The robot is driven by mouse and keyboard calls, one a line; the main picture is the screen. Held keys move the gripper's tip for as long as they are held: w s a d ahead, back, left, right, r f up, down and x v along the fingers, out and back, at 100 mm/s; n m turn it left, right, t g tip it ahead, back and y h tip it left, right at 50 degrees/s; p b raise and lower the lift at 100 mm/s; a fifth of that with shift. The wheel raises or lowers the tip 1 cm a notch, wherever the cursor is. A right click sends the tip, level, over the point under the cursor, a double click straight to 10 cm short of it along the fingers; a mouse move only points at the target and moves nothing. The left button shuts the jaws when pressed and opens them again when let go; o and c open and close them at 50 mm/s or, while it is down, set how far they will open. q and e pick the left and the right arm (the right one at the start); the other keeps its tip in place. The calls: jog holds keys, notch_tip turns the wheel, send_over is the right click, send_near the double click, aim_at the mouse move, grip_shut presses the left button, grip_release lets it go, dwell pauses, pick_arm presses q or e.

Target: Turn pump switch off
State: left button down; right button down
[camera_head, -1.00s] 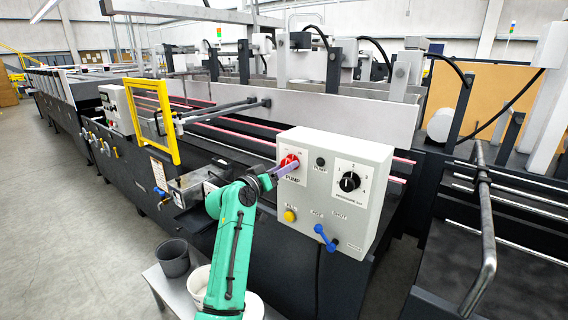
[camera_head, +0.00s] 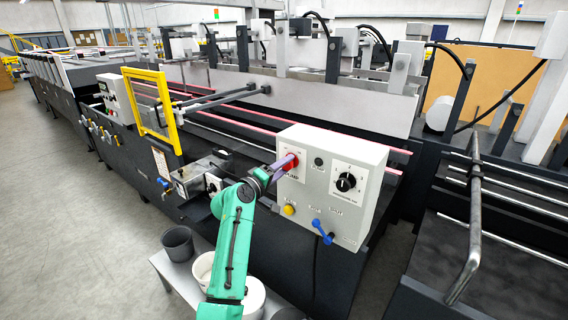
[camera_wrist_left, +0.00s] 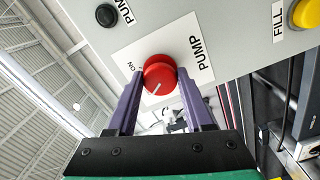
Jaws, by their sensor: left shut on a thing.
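The red pump switch (camera_wrist_left: 160,76) is a round knob with a white pointer line on a white plate marked PUMP and ON. In the left wrist view the pointer line slants down and to the left, away from the ON mark. My left gripper (camera_wrist_left: 160,88) has its two purple fingers on either side of the knob, shut on it. In the head view my left gripper (camera_head: 284,164) reaches the upper left of the grey control box (camera_head: 331,210), and the fingers partly cover the red switch (camera_head: 291,160). My right gripper is not in view.
The box also carries a black selector knob (camera_head: 345,182), a yellow button (camera_head: 289,209) and a blue-handled valve (camera_head: 322,230). A dark bucket (camera_head: 177,243) and white tubs stand on a low bench below. A yellow frame (camera_head: 152,108) stands left.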

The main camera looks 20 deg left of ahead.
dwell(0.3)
pick_arm(q)
jog(key=shift+f, duration=0.1)
jog(key=shift+c, duration=1.5)
grip_release()
jog(key=shift+s, duration=0.1)
jog(key=b+v, duration=0.4)
jog(key=v, duration=1)
jog(key=shift+s, duration=0.2)
jog(key=shift+a, duration=0.1)
